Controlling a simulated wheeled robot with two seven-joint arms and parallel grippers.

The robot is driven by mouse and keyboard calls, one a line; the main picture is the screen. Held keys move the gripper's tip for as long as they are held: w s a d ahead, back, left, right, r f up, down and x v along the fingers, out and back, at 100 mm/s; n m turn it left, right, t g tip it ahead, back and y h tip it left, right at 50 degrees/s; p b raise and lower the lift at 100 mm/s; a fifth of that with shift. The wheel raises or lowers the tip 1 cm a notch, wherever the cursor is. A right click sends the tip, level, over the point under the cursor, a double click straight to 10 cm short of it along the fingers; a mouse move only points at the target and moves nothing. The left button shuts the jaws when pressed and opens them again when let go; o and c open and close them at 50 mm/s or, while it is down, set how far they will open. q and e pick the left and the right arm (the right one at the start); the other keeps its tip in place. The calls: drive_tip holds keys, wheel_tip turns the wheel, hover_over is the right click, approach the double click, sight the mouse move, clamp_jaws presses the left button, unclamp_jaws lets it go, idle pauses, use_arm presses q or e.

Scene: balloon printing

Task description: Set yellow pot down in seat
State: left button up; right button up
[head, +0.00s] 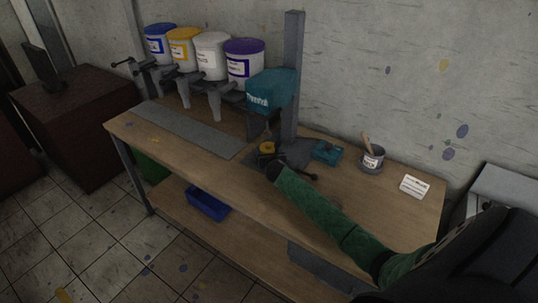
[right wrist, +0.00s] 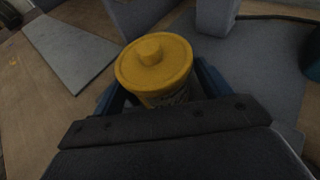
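The yellow pot (head: 267,147) is small and round, with a knob on its lid, and is at the foot of the teal-headed printing machine (head: 272,90). In the right wrist view the yellow pot (right wrist: 155,68) is upright between the two dark blue fingers of my right gripper (right wrist: 158,90), which look closed on its sides. In the head view my right gripper (head: 268,160) is at the machine's grey base (head: 296,152). The seat itself cannot be made out, and the pot's underside is hidden. My left gripper is not in view.
Four lidded tubs (head: 211,56) stand on dispensers at the back left, beside a grey strip (head: 190,129). A teal block (head: 327,152), a grey can (head: 371,161) with a wooden stick and a white card (head: 414,186) are to the right.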

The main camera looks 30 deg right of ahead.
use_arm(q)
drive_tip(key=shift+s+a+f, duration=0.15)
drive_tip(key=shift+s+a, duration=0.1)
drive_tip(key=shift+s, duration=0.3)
use_arm(e)
drive_tip(key=shift+a+f, duration=0.2)
drive_tip(key=shift+f, duration=0.1)
drive_tip(key=shift+r, duration=0.2)
drive_tip(key=shift+s+a+r, duration=0.25)
drive_tip(key=shift+s+r, duration=0.1)
drive_tip(key=shift+s, duration=0.1)
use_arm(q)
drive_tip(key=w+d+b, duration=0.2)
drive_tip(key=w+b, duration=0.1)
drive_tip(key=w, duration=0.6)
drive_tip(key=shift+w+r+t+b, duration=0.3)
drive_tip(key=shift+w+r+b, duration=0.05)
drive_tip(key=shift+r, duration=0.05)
use_arm(e)
drive_tip(key=v, duration=1.1)
drive_tip(key=shift+d+r, duration=0.2)
drive_tip(key=shift+r, duration=0.15)
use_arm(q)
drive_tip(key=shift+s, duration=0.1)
